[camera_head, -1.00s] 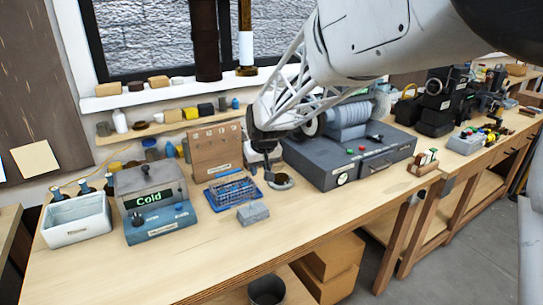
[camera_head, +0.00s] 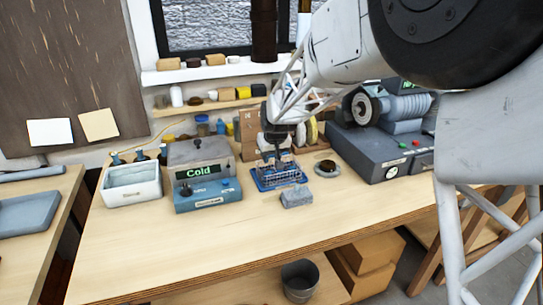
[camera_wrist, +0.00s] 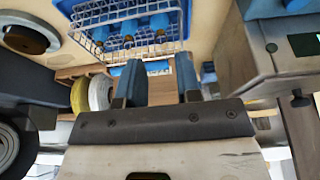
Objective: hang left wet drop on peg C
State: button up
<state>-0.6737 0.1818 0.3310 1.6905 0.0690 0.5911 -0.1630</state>
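My gripper (camera_wrist: 158,76) shows its two blue fingertips spread apart, with nothing visible between them. In the head view my gripper (camera_head: 276,136) hangs over the blue wire rack (camera_head: 279,183) and in front of the brown peg board (camera_head: 249,136), which it partly covers. In the wrist view the rack (camera_wrist: 92,42) lies beyond the fingertips and holds several small blue-topped pieces (camera_wrist: 128,28). I cannot tell which of them is the left wet drop. The pegs and their letters, peg C included, cannot be made out.
Left of the rack stand a grey unit reading "Cold" (camera_head: 200,172) and a white tub (camera_head: 132,186). A grey block (camera_head: 296,196) lies in front, a round dish (camera_head: 327,168) to the right, then a dark machine (camera_head: 370,150). The front bench top is clear.

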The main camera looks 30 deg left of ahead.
aim_at(268, 171)
jog(key=shift+f, duration=0.2)
jog(key=shift+x, duration=3.75)
jog(key=c, duration=0.4)
jog(key=shift+r, duration=0.15)
notch_tip(268, 171, up, 7)
jog(key=shift+r, duration=0.1)
